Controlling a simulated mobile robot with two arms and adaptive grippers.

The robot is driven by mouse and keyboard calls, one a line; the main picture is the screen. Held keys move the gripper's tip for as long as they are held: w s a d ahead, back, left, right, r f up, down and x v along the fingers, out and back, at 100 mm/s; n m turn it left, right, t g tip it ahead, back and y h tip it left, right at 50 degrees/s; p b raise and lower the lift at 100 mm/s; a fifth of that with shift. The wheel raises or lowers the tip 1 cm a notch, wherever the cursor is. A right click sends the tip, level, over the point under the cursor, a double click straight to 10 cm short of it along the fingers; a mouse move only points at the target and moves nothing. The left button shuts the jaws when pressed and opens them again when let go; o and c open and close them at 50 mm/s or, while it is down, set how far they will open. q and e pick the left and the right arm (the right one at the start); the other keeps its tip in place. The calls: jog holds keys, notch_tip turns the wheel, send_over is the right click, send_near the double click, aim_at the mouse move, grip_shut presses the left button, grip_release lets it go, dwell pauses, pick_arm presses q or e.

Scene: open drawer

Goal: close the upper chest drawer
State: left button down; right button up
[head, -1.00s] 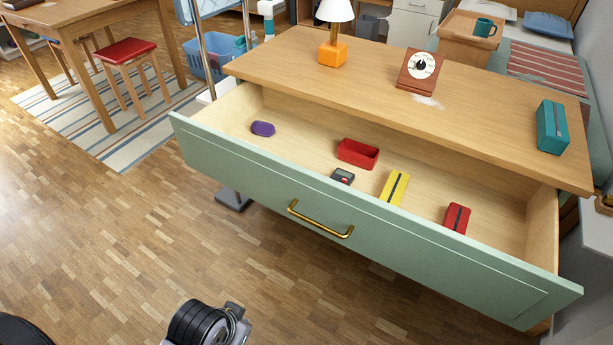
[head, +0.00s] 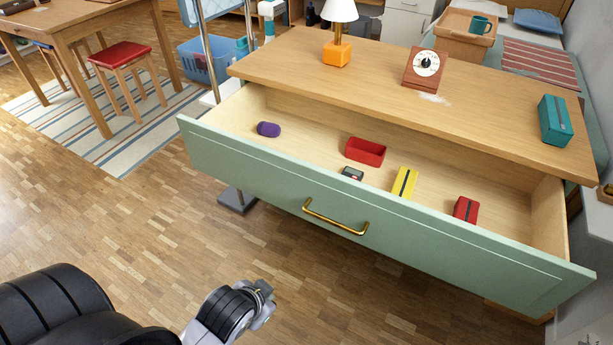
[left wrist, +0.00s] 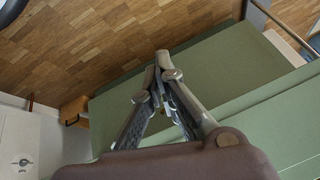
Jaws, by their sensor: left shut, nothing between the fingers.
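The upper chest drawer (head: 400,235) is wide open, with a pale green front and a brass bar handle (head: 335,222). Its inside shows several small items. The chest's wooden top (head: 450,95) lies behind and above it. My left gripper (head: 262,302) is low in the head view, in front of the drawer and apart from the handle in the picture; its fingertips are hard to make out there. In the left wrist view its fingers (left wrist: 160,62) meet at the tips, shut and empty, with green panels (left wrist: 235,65) behind them. My right gripper is not in view.
The drawer holds a purple item (head: 268,129), a red tray (head: 366,151), a yellow box (head: 404,183) and a red box (head: 466,209). A lamp (head: 337,50), a dial timer (head: 424,68) and a teal box (head: 555,120) stand on the chest. Floor (head: 120,230) in front is clear.

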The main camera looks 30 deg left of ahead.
aim_at(310, 169)
pick_arm(q)
jog(key=w+a+r+m+t+y, duration=0.2)
jog(key=w+a+r+m+t, duration=0.35)
jog(key=r, duration=0.25)
jog(key=w+d+r+m+t+h, duration=0.2)
jog(key=d+r+m+t+h, duration=0.2)
jog(key=r+m+t, duration=0.45)
jog(key=shift+m+g, duration=0.8)
jog(key=shift+g, duration=0.1)
jog(key=w, duration=0.4)
jog(key=w+p, duration=0.1)
jog(key=w, duration=0.3)
jog(key=w+r, duration=0.1)
jog(key=w, duration=0.3)
jog(key=shift+w+p, duration=0.25)
jog(key=shift+p, duration=0.05)
jog(key=shift+w+d, duration=0.1)
jog(key=shift+w, duration=0.5)
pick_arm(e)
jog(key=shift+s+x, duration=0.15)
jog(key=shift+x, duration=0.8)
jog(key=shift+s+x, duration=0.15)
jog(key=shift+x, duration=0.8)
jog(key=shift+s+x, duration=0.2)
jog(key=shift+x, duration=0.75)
pick_arm(q)
jog(key=shift+w, duration=0.1)
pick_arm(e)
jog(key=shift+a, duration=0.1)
